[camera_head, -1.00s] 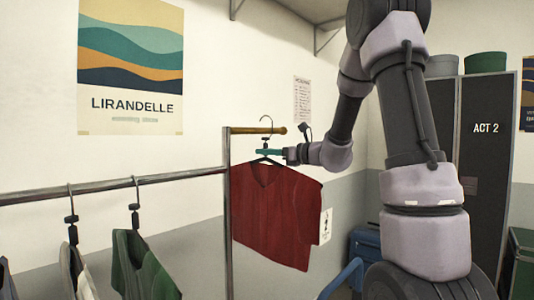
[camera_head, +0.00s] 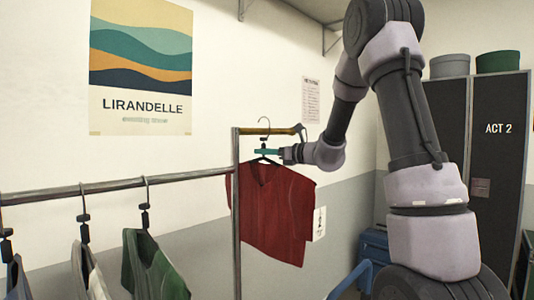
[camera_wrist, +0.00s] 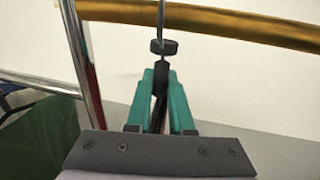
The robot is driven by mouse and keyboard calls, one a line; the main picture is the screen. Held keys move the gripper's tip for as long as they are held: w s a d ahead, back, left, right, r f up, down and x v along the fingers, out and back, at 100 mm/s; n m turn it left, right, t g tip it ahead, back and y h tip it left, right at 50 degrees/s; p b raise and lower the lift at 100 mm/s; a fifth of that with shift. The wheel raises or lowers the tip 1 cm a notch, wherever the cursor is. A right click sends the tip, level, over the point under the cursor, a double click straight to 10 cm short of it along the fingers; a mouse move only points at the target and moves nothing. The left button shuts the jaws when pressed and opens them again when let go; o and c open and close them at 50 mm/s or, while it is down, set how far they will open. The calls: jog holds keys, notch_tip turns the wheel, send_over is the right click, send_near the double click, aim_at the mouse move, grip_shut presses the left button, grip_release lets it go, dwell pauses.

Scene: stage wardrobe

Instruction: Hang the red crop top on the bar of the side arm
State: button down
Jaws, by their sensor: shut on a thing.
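The red crop top (camera_head: 272,210) hangs on a dark hanger with a metal hook (camera_head: 264,128) in the head view. My gripper (camera_head: 266,152) is shut on the hanger's neck, just below the brass-coloured side arm bar (camera_head: 268,130). In the wrist view, the teal fingers (camera_wrist: 160,100) close around the dark neck (camera_wrist: 161,75), and the bar (camera_wrist: 210,22) runs across the top. The hook's tip reaches above the bar's height in the head view. Whether the hook touches the bar or is only in front of or behind it, I cannot tell.
The clothes rack's chrome rail (camera_head: 110,187) runs left with several garments, including a green one (camera_head: 155,270). Dark lockers (camera_head: 495,150) stand at the right, and a blue case (camera_head: 374,245) is on the floor behind.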

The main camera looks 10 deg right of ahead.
aim_at(260, 159)
jog(key=shift+x, duration=0.9)
jog(key=shift+w+d+f, duration=0.1)
jog(key=shift+f, duration=1.2)
jog(key=c, duration=0.7)
grip_release()
